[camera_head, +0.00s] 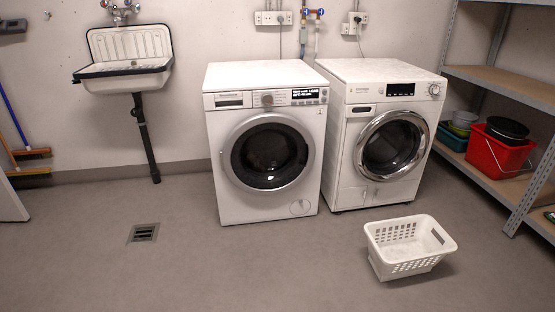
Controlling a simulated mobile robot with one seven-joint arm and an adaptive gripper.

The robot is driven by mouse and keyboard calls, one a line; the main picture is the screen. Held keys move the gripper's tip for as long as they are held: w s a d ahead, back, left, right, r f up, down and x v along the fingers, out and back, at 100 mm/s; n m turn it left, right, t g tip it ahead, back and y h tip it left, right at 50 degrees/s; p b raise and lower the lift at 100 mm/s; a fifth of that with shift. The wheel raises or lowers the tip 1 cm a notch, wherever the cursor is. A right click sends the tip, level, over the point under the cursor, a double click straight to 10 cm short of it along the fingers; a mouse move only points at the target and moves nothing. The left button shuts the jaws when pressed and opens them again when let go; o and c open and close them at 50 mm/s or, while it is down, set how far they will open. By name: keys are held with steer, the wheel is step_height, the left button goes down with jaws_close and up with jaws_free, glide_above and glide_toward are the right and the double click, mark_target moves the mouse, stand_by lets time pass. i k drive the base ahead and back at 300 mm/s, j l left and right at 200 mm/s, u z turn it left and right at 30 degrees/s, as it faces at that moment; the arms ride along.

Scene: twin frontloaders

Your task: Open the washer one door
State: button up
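Two white front-loading machines stand side by side against the back wall. The left machine (212,140) has a round door (268,156) with a silver-grey rim and dark glass, and it looks shut. A small lit display sits at the upper right of its panel. The right machine (340,150) has a round door (391,146) with a shiny chrome rim, and it also looks shut. No label in view tells which one is washer one. My gripper is not in view.
A white laundry basket (400,262) stands on the floor before the right machine. A metal shelf (500,85) with a red bucket (492,152) is at the right. A wall sink (125,72) and a floor drain (144,232) are left. The floor before the left machine is clear.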

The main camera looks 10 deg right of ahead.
mark_target(268, 154)
steer(key=i+l, duration=1.1)
steer(key=l, duration=0.25)
steer(key=i+l, duration=0.55)
steer(key=l, duration=0.1)
